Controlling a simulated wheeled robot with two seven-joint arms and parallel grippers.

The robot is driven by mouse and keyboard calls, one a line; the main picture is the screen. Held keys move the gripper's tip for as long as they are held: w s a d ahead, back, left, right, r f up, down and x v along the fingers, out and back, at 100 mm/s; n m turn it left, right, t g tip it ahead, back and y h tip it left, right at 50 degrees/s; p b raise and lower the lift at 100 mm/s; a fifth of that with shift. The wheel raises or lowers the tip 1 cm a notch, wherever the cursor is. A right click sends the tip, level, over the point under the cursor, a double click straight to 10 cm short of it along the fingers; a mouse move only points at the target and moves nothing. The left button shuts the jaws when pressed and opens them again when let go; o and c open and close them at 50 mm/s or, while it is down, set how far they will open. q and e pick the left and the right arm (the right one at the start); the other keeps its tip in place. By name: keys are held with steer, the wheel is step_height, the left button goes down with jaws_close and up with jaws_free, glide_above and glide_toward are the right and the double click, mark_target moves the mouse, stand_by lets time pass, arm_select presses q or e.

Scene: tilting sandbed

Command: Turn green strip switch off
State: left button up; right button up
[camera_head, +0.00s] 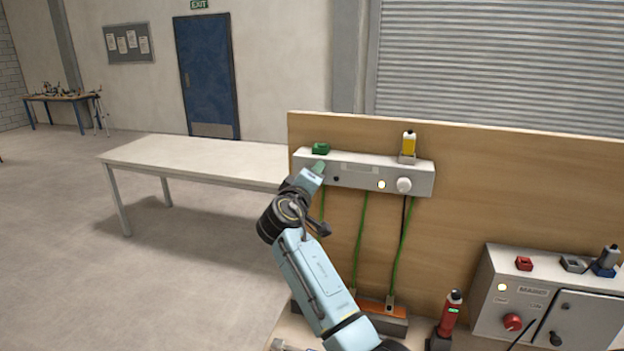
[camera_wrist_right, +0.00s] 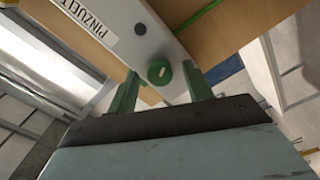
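The green strip switch (camera_wrist_right: 159,72) is a round green knob with a slot across its face, on the white strip box (camera_wrist_right: 165,50). In the head view the strip box (camera_head: 358,176) is fixed to the wooden board, and my gripper hides the green switch. My right gripper (camera_head: 317,168) is at the left end of the strip. In the right wrist view its two green fingers are apart, one on each side of the knob, with visible gaps; contact is not visible. My left gripper is not in view.
The strip also has a dark lamp (camera_head: 336,179), a lit lamp (camera_head: 381,185) and a white knob (camera_head: 404,185). Green cables hang below. A grey control box (camera_head: 482,310) stands at right.

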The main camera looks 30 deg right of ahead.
steer(key=b+v, duration=0.3)
steer(key=v, duration=1)
steer(key=shift+b, duration=0.35)
steer(key=shift+s+a, duration=0.1)
steer(key=shift+a, duration=0.05)
